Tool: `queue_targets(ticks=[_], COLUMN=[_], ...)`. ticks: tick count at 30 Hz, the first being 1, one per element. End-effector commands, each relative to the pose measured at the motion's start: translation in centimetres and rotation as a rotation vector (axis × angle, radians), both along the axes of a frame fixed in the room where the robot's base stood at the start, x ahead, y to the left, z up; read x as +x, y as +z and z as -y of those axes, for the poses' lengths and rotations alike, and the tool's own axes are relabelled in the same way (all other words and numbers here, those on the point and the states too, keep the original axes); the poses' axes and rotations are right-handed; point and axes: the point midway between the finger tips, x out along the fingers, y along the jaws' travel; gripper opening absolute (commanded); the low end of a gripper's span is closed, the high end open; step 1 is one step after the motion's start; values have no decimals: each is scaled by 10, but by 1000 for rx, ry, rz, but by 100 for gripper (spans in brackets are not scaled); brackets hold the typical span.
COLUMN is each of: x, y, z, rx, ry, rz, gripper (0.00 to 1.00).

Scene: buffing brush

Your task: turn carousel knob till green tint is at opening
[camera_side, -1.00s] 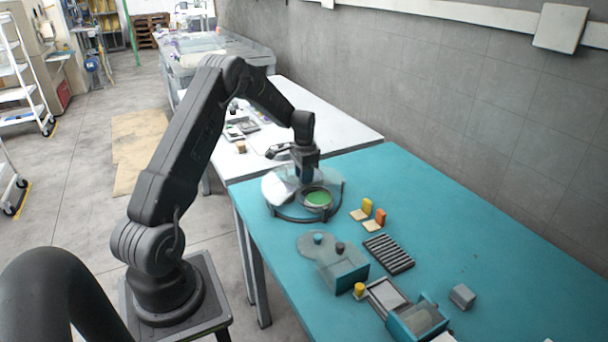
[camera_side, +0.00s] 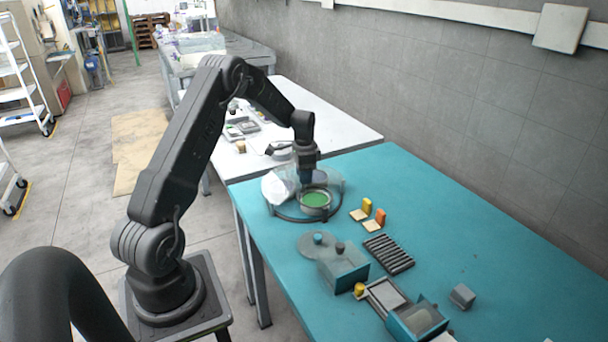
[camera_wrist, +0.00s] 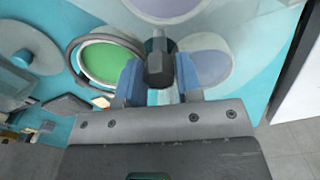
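My gripper (camera_wrist: 160,82) has its two blue fingers closed on either side of the dark carousel knob (camera_wrist: 158,62) in the wrist view. In the side view my gripper (camera_side: 306,180) points down over the round carousel (camera_side: 287,211), and its fingertips and the knob are hard to make out. The green tint (camera_wrist: 98,68) lies left of the knob in the wrist view, inside a pale and dark ring. It also shows at the carousel's front right in the side view (camera_side: 315,200). A pale lavender tint (camera_wrist: 206,64) is right of the knob.
On the teal table (camera_side: 480,240) stand yellow and orange blocks (camera_side: 379,216), a dark ribbed rack (camera_side: 388,254), a teal box (camera_side: 347,275), a teal bin (camera_side: 417,318) and a grey block (camera_side: 462,296). A white table (camera_side: 340,128) adjoins behind. The teal table's right side is mostly clear.

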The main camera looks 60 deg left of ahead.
Motion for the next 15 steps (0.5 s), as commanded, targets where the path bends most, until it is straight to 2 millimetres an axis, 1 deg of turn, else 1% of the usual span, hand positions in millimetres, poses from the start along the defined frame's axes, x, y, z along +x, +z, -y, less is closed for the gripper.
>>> queue_targets(ticks=[1, 6, 7, 15], x=[0, 0, 0, 0], y=[1, 0, 0, 2], z=[0, 0, 0, 0], rx=[1, 0, 0, 0], ry=[0, 1, 1, 1], rz=[1, 0, 0, 0], gripper=[38, 54, 56, 56])
